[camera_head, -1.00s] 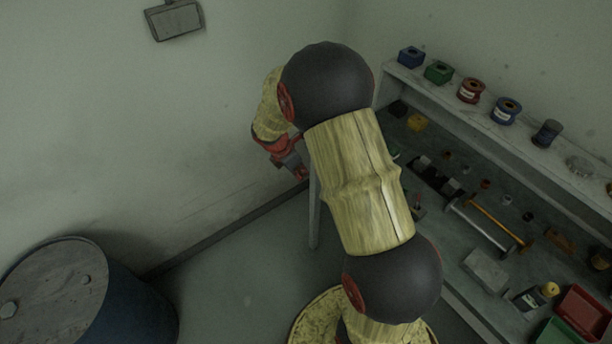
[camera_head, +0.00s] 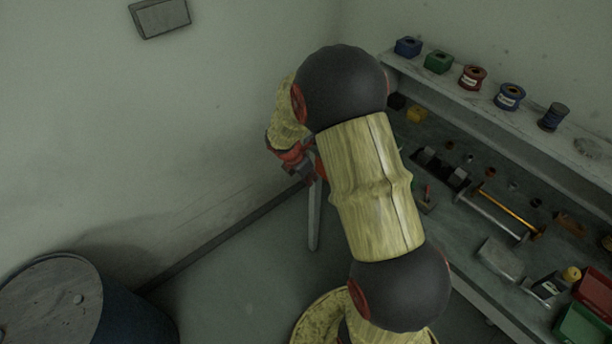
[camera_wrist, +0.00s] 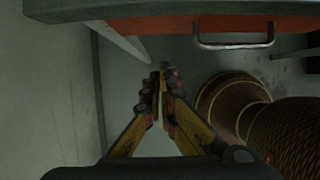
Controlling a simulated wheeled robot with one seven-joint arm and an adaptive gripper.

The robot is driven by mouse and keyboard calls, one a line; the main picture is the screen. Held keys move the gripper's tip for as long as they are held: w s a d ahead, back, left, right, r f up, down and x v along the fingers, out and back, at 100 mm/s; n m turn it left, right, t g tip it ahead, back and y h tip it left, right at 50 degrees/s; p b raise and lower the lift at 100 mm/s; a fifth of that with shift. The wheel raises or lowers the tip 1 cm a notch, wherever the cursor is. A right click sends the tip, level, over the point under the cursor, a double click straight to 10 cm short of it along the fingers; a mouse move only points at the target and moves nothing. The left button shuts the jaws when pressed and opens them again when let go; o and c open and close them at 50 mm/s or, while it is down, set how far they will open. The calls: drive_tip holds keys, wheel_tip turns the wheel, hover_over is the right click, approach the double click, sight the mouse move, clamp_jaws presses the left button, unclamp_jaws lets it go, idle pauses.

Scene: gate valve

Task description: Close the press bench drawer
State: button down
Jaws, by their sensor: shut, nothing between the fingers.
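The press bench drawer shows in the wrist view as a red front (camera_wrist: 165,25) with a metal bar handle (camera_wrist: 235,43), beneath the bench top's grey edge. How far it stands out is unclear. My gripper (camera_wrist: 164,72) is shut and empty, below and left of the handle in the picture, apart from it. In the head view my gripper (camera_head: 312,165) is partly hidden behind my arm, by the bench's near left leg. The drawer is not visible there.
The press bench (camera_head: 485,220) runs along the right, with tools and small parts on it and a shelf (camera_head: 440,88) of spools behind. A blue drum (camera_head: 120,315) stands at lower left.

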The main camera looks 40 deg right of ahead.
drive_tip(key=d, duration=0.1)
drive_tip(key=d+f+b, duration=0.1)
drive_tip(key=d, duration=0.1)
drive_tip(key=d+f, duration=0.1)
drive_tip(key=shift+w+d, duration=0.25)
drive_tip(key=shift+d, duration=0.1)
drive_tip(key=shift+d+r, duration=0.1)
drive_tip(key=shift+d, duration=0.05)
drive_tip(key=shift+w+d+r+p, duration=0.1)
drive_tip(key=shift+w+d+p, duration=0.05)
drive_tip(key=shift+d+p, duration=0.7)
drive_tip(key=shift+d, duration=0.15)
